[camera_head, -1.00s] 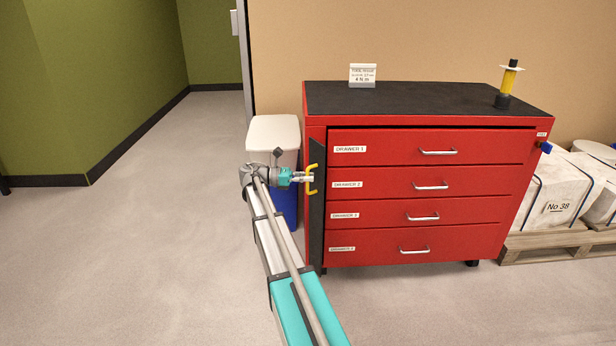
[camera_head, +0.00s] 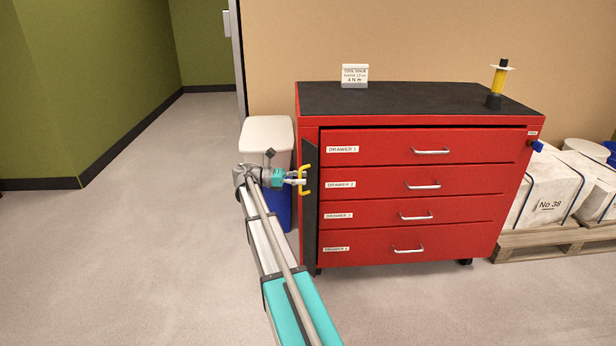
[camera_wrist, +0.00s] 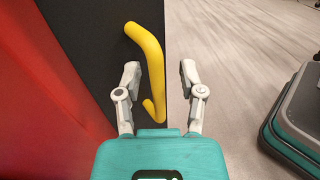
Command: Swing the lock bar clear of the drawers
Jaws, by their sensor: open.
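The lock bar (camera_head: 311,235) is a dark upright bar at the left edge of the red cabinet's front. It stands to the left of the drawer fronts, turned away from them. Its yellow handle (camera_head: 306,180) sticks out from it about halfway up. In the wrist view the handle (camera_wrist: 152,65) lies between and ahead of the fingers, against the black bar (camera_wrist: 90,40). My gripper (camera_head: 299,181) is at the handle; in the wrist view its two fingers (camera_wrist: 160,85) are spread apart, one on each side of the handle. I cannot tell whether either finger touches it.
The drawers (camera_head: 420,202) are closed, with metal pulls. A white-lidded blue bin (camera_head: 266,135) stands close behind my arm, left of the cabinet. A yellow-black tool (camera_head: 498,83) and a sign (camera_head: 355,75) stand on top. Wrapped blocks (camera_head: 545,192) sit on a pallet at right. Floor at left is clear.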

